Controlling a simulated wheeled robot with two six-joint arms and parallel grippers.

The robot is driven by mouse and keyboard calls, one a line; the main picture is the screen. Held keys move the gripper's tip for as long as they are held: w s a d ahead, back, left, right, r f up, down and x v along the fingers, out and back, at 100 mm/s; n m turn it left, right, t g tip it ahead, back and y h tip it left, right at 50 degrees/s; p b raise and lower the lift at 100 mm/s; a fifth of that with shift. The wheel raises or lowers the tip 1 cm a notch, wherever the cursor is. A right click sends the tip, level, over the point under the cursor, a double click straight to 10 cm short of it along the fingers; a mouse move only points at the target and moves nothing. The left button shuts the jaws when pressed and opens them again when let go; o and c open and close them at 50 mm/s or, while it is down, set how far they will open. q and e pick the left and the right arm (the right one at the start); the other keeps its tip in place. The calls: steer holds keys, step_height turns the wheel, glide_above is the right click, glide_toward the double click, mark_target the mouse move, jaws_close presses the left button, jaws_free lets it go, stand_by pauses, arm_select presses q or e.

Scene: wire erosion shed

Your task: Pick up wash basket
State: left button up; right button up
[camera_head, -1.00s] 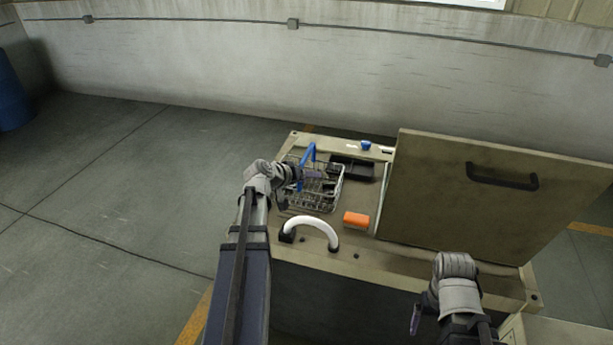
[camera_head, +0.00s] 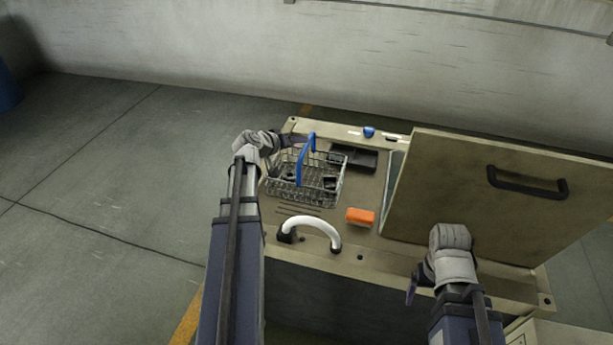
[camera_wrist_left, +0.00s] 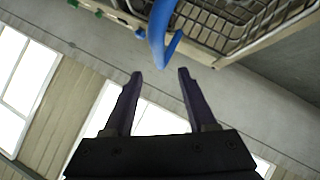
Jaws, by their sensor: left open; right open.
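The wash basket (camera_head: 272,187) is a wire basket with an upright blue handle (camera_head: 299,168), on the left part of the beige worktop. Small dark parts show inside it. My left gripper (camera_head: 300,141) is at the basket's far left side, near the top of the handle. In the left wrist view the left gripper (camera_wrist_left: 158,75) is open and empty, with the blue handle (camera_wrist_left: 158,35) just beyond its fingertips and the basket's wire mesh (camera_wrist_left: 215,25) behind. My right gripper (camera_head: 411,291) is over the worktop's front edge, well right of the basket; its fingers are small and partly hidden.
A white curved handle (camera_head: 313,223) stands at the worktop's front, with an orange block (camera_head: 360,217) to its right. A black tray (camera_head: 362,160) and a blue knob (camera_head: 369,132) lie behind. A large raised panel (camera_head: 450,180) with a black handle blocks the right.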

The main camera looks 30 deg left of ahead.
mark_target(306, 145)
arm_select(q)
steer(key=b+x, duration=0.1)
steer(key=x, duration=0.1)
steer(key=b+x, duration=0.1)
steer(key=x, duration=0.1)
steer(key=b+x, duration=0.1)
steer(key=x, duration=0.1)
steer(key=shift+d+f+b, duration=0.3)
steer(key=shift+d+f, duration=0.05)
steer(key=shift+f, duration=0.25)
arm_select(e)
step_height(306, 145, down, 4)
arm_select(q)
jaws_close()
steer(key=shift+r, duration=0.1)
stand_by(0.7)
